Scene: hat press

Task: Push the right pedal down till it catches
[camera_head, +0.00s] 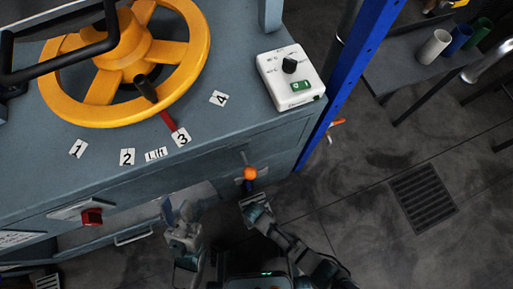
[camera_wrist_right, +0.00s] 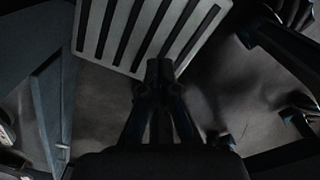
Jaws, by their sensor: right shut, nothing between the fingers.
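The right pedal is a pale plate with dark slots (camera_wrist_right: 125,38), filling the top of the right wrist view. In the head view only a small part of the pedal (camera_head: 250,198) shows beneath the press front, the rest hidden by my right gripper (camera_head: 259,212). In the wrist view my right gripper (camera_wrist_right: 162,66) is shut and empty, its tips overlapping the pedal's near edge. I cannot tell whether they touch it. My left gripper (camera_head: 179,211) is open and empty, in front of the press's lower front.
An orange ball knob (camera_head: 249,173) on a lever sits just above the right pedal. A red button (camera_head: 92,216) and a bar handle (camera_head: 133,237) are on the press front. Another slotted pedal (camera_head: 47,282) shows at bottom left.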

